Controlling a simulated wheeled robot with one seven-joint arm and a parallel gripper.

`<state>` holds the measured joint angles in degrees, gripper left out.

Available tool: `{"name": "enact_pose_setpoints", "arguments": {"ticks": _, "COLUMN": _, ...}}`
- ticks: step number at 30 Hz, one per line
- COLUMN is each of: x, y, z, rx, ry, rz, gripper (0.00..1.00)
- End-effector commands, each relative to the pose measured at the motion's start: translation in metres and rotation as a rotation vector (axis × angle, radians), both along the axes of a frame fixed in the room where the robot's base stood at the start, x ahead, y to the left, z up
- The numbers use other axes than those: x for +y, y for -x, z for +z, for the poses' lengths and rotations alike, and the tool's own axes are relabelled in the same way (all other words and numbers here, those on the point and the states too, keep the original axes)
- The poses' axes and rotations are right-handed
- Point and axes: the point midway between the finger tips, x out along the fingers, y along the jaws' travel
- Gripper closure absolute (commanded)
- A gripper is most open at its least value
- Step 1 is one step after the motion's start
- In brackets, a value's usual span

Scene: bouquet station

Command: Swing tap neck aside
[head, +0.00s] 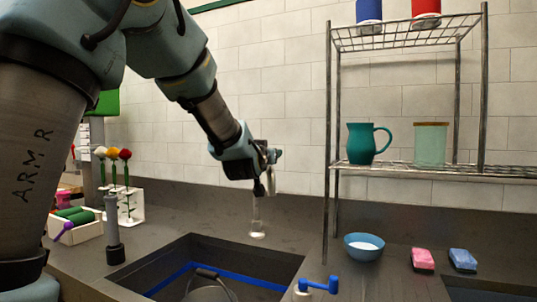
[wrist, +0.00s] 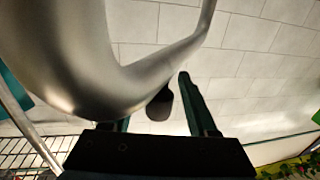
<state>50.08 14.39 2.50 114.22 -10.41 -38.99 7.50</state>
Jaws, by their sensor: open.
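The tap neck (wrist: 95,75) is a smooth silver curved tube, very close to the camera in the wrist view. It bends across the left and rises to the top right. In the head view a pale upright stem (head: 257,222) on a round foot stands behind the sink, just below my gripper (head: 266,180); it looks like the tap's lower part, and its top is hidden by the gripper. In the wrist view my gripper (wrist: 158,120) is open. Its right finger stands clear of the neck, and the neck hides much of the left finger. I cannot tell whether they touch.
The dark sink (head: 200,246) holds a bucket (head: 210,291). A blue-handled valve (head: 318,286) is at its front right. A bowl (head: 364,247), pink sponge (head: 422,260) and blue sponge (head: 462,260) lie right, below a wire rack (head: 331,130). Flowers (head: 113,155) stand left.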

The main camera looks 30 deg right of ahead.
Motion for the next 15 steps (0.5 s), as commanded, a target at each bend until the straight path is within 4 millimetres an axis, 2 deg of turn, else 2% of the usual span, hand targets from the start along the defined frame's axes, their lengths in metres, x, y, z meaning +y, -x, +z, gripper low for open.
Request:
{"name": "enact_pose_setpoints", "arguments": {"ticks": 8, "x": 0.008, "y": 0.01, "z": 0.0, "rx": -0.001, "ry": 0.002, "rz": -0.001, "gripper": 0.41}}
{"name": "enact_pose_setpoints", "arguments": {"ticks": 15, "x": 0.038, "y": 0.044, "z": -0.002, "rx": -0.002, "ry": 0.001, "rz": -0.002, "gripper": 0.41}}
